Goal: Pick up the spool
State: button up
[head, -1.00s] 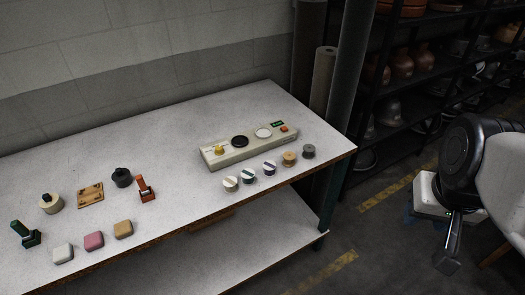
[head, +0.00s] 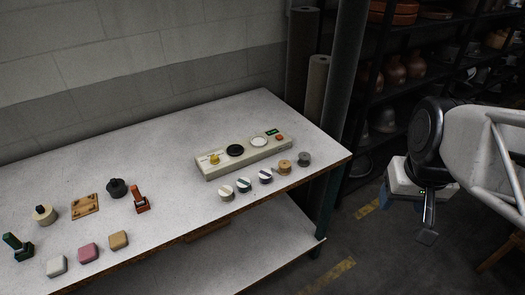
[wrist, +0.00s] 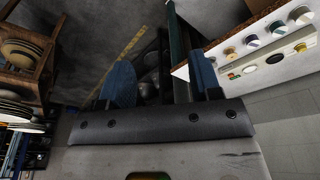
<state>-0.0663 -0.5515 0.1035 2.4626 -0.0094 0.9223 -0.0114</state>
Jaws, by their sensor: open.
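Two small spool-shaped pieces stand at the right end of a row along the table's front edge. One is a tan spool (head: 284,167) and the other a grey one (head: 304,159); I cannot tell which the task means. The tan one also shows near the table edge in the wrist view (wrist: 230,53). The grey one is not clear there. My gripper (wrist: 160,78) has blue fingers set wide apart, with nothing between them. In the head view my gripper (head: 402,200) hangs off the table's right end, well apart from both spools.
Several white-topped knobs (head: 244,184) continue the row leftward. A beige control box (head: 235,158) lies behind it. Blocks (head: 88,253) and small tools stand at left on the table (head: 170,215). A dark post (head: 342,100) rises behind the table's right end; shelves (head: 395,90) stand farther back.

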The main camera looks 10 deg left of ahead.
jog(key=w+a+f+n, duration=0.2)
jog(key=w+a, duration=0.6)
jog(key=w, duration=0.1)
jog(key=n+g, duration=0.2)
jog(key=n, duration=0.5)
send_over(242, 181)
notch_tip(242, 181, down, 17)
jog(key=shift+s+a+r, duration=0.1)
jog(key=shift+a, duration=0.05)
jog(key=shift+f, duration=0.2)
jog(key=shift+f, duration=1.15)
jog(key=shift+d+f, duration=0.2)
jog(key=shift+f, duration=2.45)
